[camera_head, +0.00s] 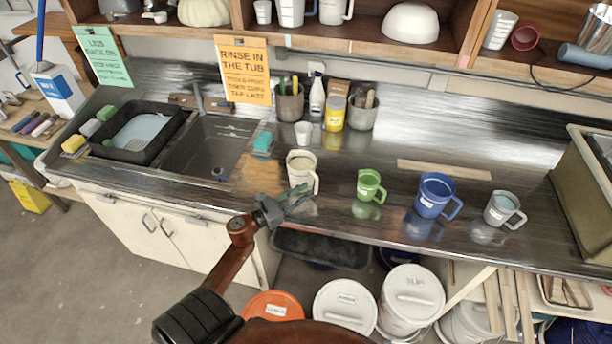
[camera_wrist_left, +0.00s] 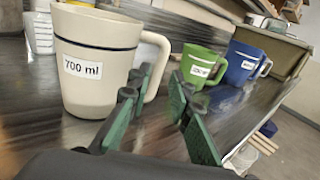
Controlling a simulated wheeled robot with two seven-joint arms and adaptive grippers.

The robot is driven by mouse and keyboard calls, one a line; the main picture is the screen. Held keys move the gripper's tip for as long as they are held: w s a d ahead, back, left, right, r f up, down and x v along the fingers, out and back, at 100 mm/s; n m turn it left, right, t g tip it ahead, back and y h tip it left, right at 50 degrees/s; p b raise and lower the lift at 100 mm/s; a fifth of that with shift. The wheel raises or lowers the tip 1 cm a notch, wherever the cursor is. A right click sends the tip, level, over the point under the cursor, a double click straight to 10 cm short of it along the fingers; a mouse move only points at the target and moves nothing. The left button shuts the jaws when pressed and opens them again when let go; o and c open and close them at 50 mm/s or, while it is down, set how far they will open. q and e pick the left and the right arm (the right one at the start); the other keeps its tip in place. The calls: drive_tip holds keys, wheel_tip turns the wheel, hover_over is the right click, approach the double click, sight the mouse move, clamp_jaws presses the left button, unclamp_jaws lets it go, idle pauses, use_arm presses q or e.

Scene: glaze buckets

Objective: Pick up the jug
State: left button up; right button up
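A cream jug (camera_head: 300,170) with a dark rim band stands upright on the steel counter. In the left wrist view the same cream jug (camera_wrist_left: 98,62) carries a "700 ml" label, and its handle is on the right. My left gripper (camera_head: 296,195) is at the counter's front edge, close to the handle. In the left wrist view the left gripper (camera_wrist_left: 160,90) is open, with green fingers apart. The handle appears between or just beyond the fingertips; contact cannot be told. A green jug (camera_head: 369,186), a blue jug (camera_head: 435,196) and a grey jug (camera_head: 503,208) stand further right. My right gripper is not in view.
A small white cup (camera_head: 303,133) and a teal sponge (camera_head: 263,142) are behind the cream jug. The sink (camera_head: 207,150) is to the left. A wooden strip (camera_head: 443,169) lies behind the other jugs. Lidded buckets (camera_head: 345,305) stand below the counter.

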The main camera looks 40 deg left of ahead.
sight(316, 192)
use_arm(q)
drive_tip(key=w, duration=0.2)
drive_tip(key=w+p, duration=0.1)
drive_tip(key=w, duration=0.1)
drive_tip(key=shift+d, duration=0.25)
drive_tip(key=shift+w+d+f, duration=0.1)
drive_tip(key=shift+w, duration=0.35)
drive_tip(key=shift+w+d+f, duration=0.1)
drive_tip(key=shift+w, duration=0.35)
clamp_jaws()
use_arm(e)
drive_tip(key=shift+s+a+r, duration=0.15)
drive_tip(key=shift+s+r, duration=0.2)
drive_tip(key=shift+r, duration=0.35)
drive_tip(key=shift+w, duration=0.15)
use_arm(q)
drive_tip(key=shift+r, duration=0.1)
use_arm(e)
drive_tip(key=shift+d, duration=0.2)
